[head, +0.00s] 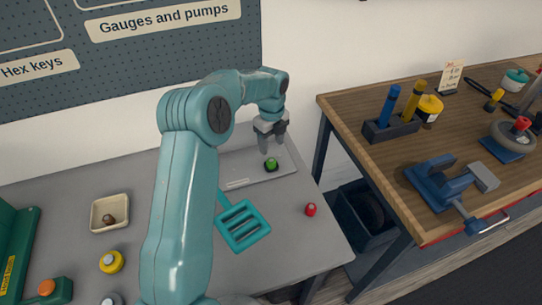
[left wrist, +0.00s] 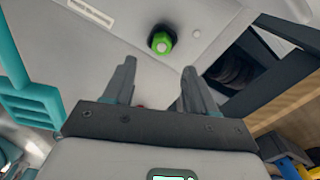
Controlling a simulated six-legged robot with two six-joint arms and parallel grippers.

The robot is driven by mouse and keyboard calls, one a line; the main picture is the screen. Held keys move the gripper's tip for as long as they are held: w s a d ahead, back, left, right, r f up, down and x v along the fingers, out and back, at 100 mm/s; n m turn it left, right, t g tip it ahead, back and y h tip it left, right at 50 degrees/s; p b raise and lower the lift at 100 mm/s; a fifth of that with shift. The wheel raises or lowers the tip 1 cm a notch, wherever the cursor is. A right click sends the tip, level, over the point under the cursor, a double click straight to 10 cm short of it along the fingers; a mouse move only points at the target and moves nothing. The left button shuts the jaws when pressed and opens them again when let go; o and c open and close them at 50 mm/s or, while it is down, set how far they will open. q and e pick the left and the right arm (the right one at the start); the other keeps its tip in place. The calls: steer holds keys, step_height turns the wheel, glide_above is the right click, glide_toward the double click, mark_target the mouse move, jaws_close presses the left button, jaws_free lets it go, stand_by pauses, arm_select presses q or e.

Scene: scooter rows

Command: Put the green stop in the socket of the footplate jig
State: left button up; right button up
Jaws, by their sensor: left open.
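The green stop (head: 271,163) stands on the pale footplate jig (head: 237,171) at the back of the grey bench. In the left wrist view the green stop (left wrist: 162,42) shows a hexagonal head inside a dark round ring on the jig (left wrist: 110,42). It looks to be in the socket, but how deep it sits I cannot tell. My left gripper (head: 272,147) is open and empty just above the stop, apart from it. Its two fingers (left wrist: 159,70) show spread in the left wrist view, with the stop beyond their tips. My right gripper is not in view.
A red piece (head: 311,209) stands near the bench's right edge. A teal slotted holder (head: 242,225) lies in front of the jig. A cream tray (head: 97,222) and a yellow piece (head: 111,262) are at left. A wooden bench (head: 362,140) stands right, across a gap.

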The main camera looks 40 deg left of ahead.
arm_select(q)
step_height(320, 180, up, 4)
steer(key=shift+w+a+f, duration=0.1)
steer(key=shift+w, duration=0.05)
steer(key=shift+a, duration=0.1)
stand_by(0.4)
